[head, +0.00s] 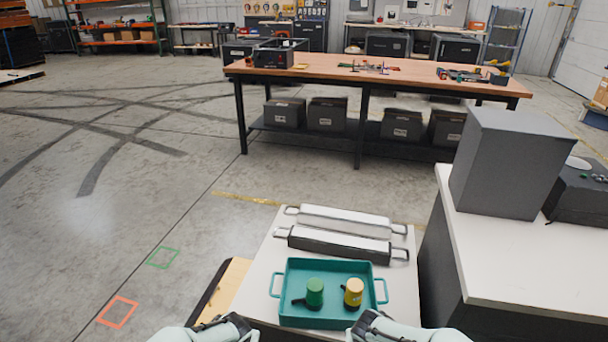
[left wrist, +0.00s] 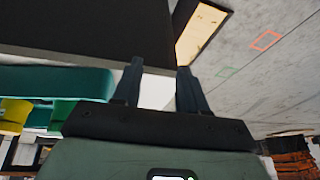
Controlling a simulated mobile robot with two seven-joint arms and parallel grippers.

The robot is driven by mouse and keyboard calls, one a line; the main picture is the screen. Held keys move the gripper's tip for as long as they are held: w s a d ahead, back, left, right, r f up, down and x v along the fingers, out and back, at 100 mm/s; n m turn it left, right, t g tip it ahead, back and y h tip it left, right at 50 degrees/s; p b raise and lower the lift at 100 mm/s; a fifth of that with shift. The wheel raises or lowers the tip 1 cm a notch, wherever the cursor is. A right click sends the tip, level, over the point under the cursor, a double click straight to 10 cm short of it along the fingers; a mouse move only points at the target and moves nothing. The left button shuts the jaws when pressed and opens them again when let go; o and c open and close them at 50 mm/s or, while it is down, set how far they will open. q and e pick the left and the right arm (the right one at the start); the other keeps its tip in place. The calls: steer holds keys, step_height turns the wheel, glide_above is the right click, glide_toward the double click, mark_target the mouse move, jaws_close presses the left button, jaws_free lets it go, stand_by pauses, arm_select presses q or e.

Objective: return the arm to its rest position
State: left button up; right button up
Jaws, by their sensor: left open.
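My left gripper (left wrist: 157,68) shows in the left wrist view with its two dark fingers apart and nothing between them. Part of my left arm shows at the bottom of the head view, but its fingers do not. Part of my right arm shows at the bottom right of centre, and its gripper is out of view. The teal tray (head: 326,265) sits on a white table, holding a green cylindrical item (head: 315,290) and a yellow one (head: 354,290). In the left wrist view the tray's wall (left wrist: 75,82) lies left of the gripper, apart from the fingers.
Two long handled totes or bars, one white-topped (head: 345,219) and one dark-sided (head: 335,245), lie behind the tray. A white-topped counter (head: 505,265) with a grey box (head: 515,165) stands at right. A wooden workbench (head: 400,75) stands behind. The floor at left is clear.

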arm_select(q)
steer(key=s+f+n+g+h, duration=0.25)
steer(key=s+f+n, duration=0.35)
steer(key=s+f, duration=1.6)
arm_select(e)
steer(key=s+d+f+m+g+y, duration=0.1)
steer(key=s+f+m+y, duration=0.35)
steer(key=s+f, duration=1.8)
arm_select(q)
steer(key=s+d+r+g+h+p, duration=0.1)
steer(key=s+d+r+p, duration=0.1)
steer(key=s+r+p, duration=0.3)
steer(key=s+d+r+g+h+p, duration=0.1)
steer(key=s+r+p, duration=0.4)
steer(key=r+p, duration=0.9)
step_height(320, 180, up, 2)
steer(key=shift+d+r+m+g, duration=0.15)
steer(key=shift+d+m+g, duration=0.25)
steer(key=shift+d, duration=0.3)
arm_select(e)
steer(key=s+a+r+g, duration=0.1)
steer(key=s+r, duration=0.3)
steer(key=r, duration=0.6)
steer(key=s+a+r+g, duration=0.2)
steer(key=s+r, duration=0.2)
steer(key=r, duration=0.6)
steer(key=shift+a+g, duration=0.3)
steer(key=shift+g, duration=0.1)
